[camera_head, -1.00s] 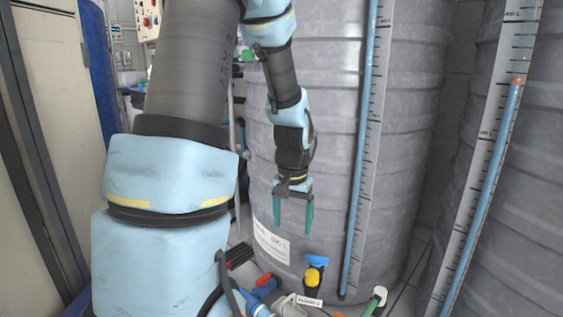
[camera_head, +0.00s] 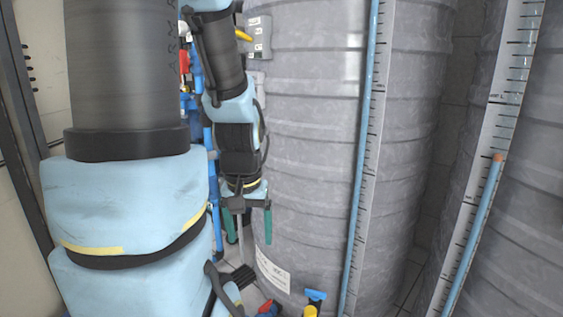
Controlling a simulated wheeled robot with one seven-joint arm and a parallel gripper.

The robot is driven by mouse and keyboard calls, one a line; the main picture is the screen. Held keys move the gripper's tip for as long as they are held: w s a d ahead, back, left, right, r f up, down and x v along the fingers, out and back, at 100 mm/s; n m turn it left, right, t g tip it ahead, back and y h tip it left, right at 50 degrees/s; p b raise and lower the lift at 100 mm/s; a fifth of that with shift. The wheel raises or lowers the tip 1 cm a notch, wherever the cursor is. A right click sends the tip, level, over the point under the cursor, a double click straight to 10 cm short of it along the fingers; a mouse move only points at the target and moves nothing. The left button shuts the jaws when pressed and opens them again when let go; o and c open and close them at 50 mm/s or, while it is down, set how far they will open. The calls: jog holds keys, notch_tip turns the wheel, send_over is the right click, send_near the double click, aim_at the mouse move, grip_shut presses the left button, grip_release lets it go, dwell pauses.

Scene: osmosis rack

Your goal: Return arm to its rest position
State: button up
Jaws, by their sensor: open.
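My gripper (camera_head: 249,228) hangs from my blue and grey arm left of the picture's middle. Its two green fingers point down and stand apart, with nothing between them. It is in front of the left edge of the large grey ribbed tank (camera_head: 315,140). I cannot tell how far it is from the tank wall. My arm's thick near links fill much of the left side and hide what is behind them.
A second grey tank (camera_head: 530,220) stands at the right. Both tanks carry scales with blue level tubes (camera_head: 361,150). A valve with a blue and yellow handle (camera_head: 314,300) is low by the first tank. Blue pipes (camera_head: 197,75) run behind my arm. A pale panel (camera_head: 25,240) stands at left.

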notch_tip(320, 180, up, 24)
jog(key=p, duration=2.1)
jog(key=shift+p, duration=0.3)
